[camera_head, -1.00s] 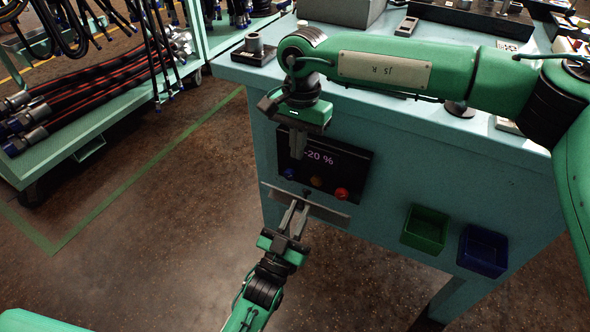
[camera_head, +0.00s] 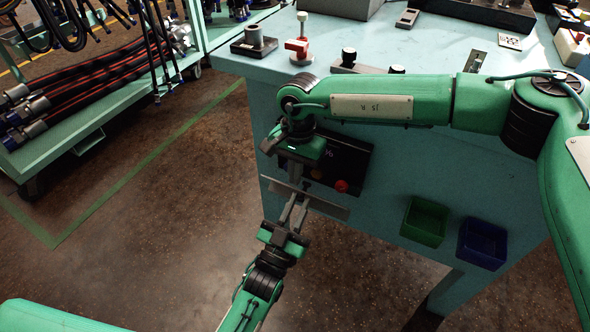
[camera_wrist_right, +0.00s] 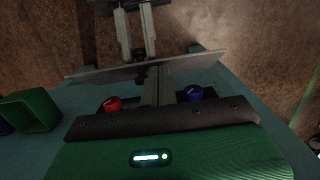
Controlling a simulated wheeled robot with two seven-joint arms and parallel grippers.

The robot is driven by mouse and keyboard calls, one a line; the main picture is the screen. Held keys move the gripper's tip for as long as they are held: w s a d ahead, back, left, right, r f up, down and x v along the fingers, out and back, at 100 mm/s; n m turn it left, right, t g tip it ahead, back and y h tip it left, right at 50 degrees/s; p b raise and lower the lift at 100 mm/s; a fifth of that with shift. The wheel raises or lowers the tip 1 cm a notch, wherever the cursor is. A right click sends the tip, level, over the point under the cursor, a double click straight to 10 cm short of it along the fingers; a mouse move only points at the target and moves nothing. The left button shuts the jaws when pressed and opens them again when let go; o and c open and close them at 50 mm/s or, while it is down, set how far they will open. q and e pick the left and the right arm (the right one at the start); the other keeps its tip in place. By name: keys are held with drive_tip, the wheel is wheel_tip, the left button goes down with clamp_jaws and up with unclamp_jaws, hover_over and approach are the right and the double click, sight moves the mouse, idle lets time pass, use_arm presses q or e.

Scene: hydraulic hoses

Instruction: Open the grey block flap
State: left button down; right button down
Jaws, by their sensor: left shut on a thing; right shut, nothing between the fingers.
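The grey flap (camera_head: 325,206) is a thin plate sticking out below the dark control panel (camera_head: 350,165) on the front of the teal bench. It also shows in the right wrist view (camera_wrist_right: 205,62). My left gripper (camera_head: 294,207) comes up from below and is shut on the flap near its middle; the exact grip is small and partly hidden. A small dark knob (camera_wrist_right: 140,72) lies close to its fingertips. My right gripper (camera_head: 295,176) is shut and empty, pointing down in front of the panel just above the flap. It hides much of the panel display.
A red knob (camera_head: 342,186) and a blue knob (camera_wrist_right: 194,93) are on the panel. A green bin (camera_head: 425,222) and a blue bin (camera_head: 482,245) hang to its right. A hose cart (camera_head: 85,140) stands at left. The bench top carries several fixtures. Floor left of the bench is clear.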

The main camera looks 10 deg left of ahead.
use_arm(q)
drive_tip(key=shift+f, duration=0.1)
use_arm(e)
drive_tip(key=shift+s+a+f, duration=0.2)
drive_tip(key=shift+s+f, duration=0.3)
drive_tip(key=shift+s, duration=0.2)
use_arm(q)
drive_tip(key=c, duration=1.3)
unclamp_jaws()
drive_tip(key=shift+w, duration=0.1)
use_arm(e)
drive_tip(key=shift+d, duration=0.1)
use_arm(q)
drive_tip(key=shift+r, duration=0.25)
use_arm(e)
drive_tip(key=shift+f, duration=0.1)
